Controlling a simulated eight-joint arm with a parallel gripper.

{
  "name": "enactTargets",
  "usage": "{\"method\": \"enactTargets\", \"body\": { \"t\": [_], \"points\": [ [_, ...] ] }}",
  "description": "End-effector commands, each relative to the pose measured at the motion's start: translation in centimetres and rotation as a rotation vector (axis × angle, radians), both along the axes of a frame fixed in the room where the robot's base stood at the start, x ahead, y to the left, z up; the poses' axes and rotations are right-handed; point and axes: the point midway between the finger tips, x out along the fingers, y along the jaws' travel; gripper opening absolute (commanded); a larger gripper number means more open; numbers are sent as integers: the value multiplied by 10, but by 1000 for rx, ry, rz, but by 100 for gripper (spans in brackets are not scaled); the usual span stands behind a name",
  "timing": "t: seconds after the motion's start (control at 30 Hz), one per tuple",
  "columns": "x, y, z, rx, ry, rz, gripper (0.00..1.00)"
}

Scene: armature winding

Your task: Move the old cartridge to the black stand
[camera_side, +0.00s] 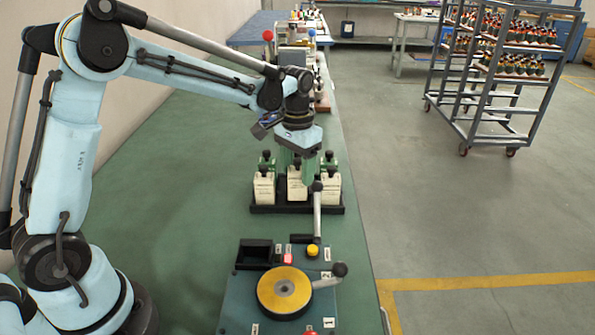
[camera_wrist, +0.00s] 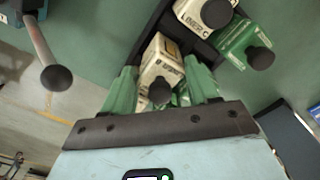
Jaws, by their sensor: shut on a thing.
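My gripper (camera_side: 297,160) points down over the cartridge rack, its green fingers around the middle white cartridge (camera_side: 297,183) of the front row. In the wrist view, my gripper (camera_wrist: 160,88) is shut on this white cartridge (camera_wrist: 163,55), which has a black knob and a printed label. The cartridge is upright at the black stand (camera_side: 270,209); I cannot tell whether it rests in it or is slightly raised. White cartridges stand on its left (camera_side: 264,188) and right (camera_side: 331,187). Green cartridges behind are partly hidden. No marking readable here identifies the old cartridge.
In front is a winding machine with a yellow disc (camera_side: 284,290), an open black box (camera_side: 255,253), buttons, and a lever with a black knob (camera_side: 317,187) rising close to the rack. The green bench is clear on the left. A trolley (camera_side: 500,70) stands on the floor.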

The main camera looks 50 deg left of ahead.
Motion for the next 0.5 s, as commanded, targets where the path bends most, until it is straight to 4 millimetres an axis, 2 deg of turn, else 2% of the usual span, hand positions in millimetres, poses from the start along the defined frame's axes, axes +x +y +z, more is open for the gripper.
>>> {"method": "enactTargets", "body": {
  "t": [0.5],
  "points": [
    [0, 0, -12, 0, 0, 0, 25]
  ]
}}
